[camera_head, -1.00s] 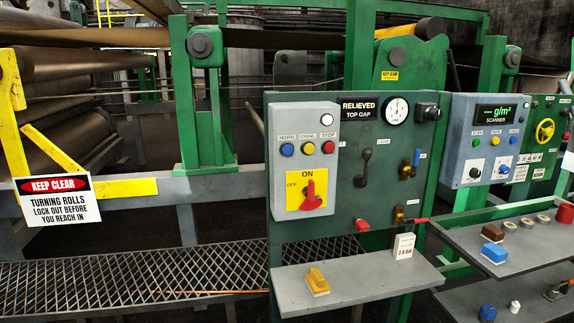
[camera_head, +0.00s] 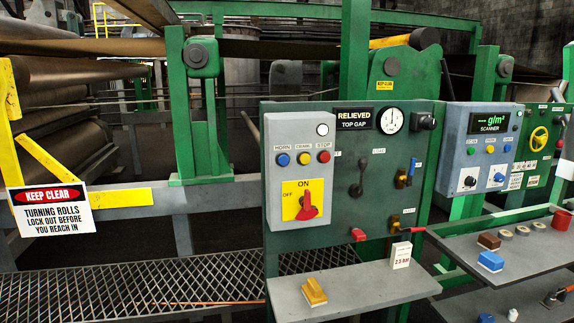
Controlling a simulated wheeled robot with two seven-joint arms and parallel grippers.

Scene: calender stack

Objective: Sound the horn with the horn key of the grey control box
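The grey control box (camera_head: 299,217) is mounted on the left part of the green panel. Its horn key is a blue round button (camera_head: 283,160) under the label HORN, the leftmost of a row of three. A yellow CRAWL button (camera_head: 304,158) and a red STOP button (camera_head: 324,156) sit to its right. A white lamp (camera_head: 322,130) is above them. Below is a red rotary switch (camera_head: 308,207) on a yellow ON/OFF plate. Neither of my grippers shows in the head view.
A grey shelf (camera_head: 370,292) juts out below the panel, with a yellow block (camera_head: 314,292) and a white card (camera_head: 401,254) on it. A KEEP CLEAR sign (camera_head: 50,209) hangs at left by the rolls. Another shelf (camera_head: 463,252) with several small items is at right.

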